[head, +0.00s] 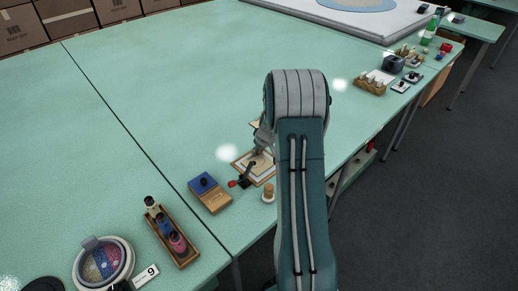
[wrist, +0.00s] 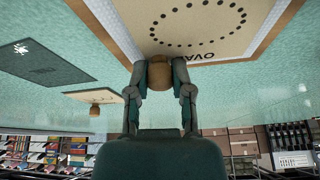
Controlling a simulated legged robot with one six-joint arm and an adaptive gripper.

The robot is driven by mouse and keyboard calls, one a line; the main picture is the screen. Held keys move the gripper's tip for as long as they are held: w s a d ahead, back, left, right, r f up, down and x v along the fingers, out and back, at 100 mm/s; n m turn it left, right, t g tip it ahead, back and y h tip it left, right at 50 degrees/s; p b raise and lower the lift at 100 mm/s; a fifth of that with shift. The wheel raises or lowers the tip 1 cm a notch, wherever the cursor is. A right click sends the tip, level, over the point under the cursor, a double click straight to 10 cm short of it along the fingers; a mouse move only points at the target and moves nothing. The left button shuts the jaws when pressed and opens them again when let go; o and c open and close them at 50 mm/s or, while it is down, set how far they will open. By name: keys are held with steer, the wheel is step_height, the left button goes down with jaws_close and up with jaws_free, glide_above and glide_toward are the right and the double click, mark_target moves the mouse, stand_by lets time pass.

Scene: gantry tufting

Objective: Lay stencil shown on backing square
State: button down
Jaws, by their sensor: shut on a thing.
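My gripper (wrist: 160,78) is shut on a round brown knob (wrist: 160,69) at the edge of a beige stencil (wrist: 225,40). The stencil shows a dotted oval and the letters "OVA". It lies over or just above a pale square with a tan border (wrist: 268,38), which I take as the backing square; I cannot tell whether they touch. In the head view, my gripper (head: 262,143) is over the pale, brown-edged square (head: 241,168) near the table's front edge. My arm hides its right part.
A second knobbed card (wrist: 104,95) and a dark green card (wrist: 45,63) show in the wrist view. A blue-topped wooden box (head: 208,193), a small cork-coloured knob (head: 268,191) and a bottle rack (head: 172,234) stand nearby. The green table (head: 170,90) is clear behind.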

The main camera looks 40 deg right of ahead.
steer(key=shift+d, duration=0.2)
steer(key=shift+c, duration=2.2)
jaws_free()
steer(key=shift+a, duration=0.1)
steer(key=shift+a, duration=0.1)
steer(key=v, duration=1.1)
steer(key=shift+s+r, duration=0.15)
steer(key=shift+r, duration=0.25)
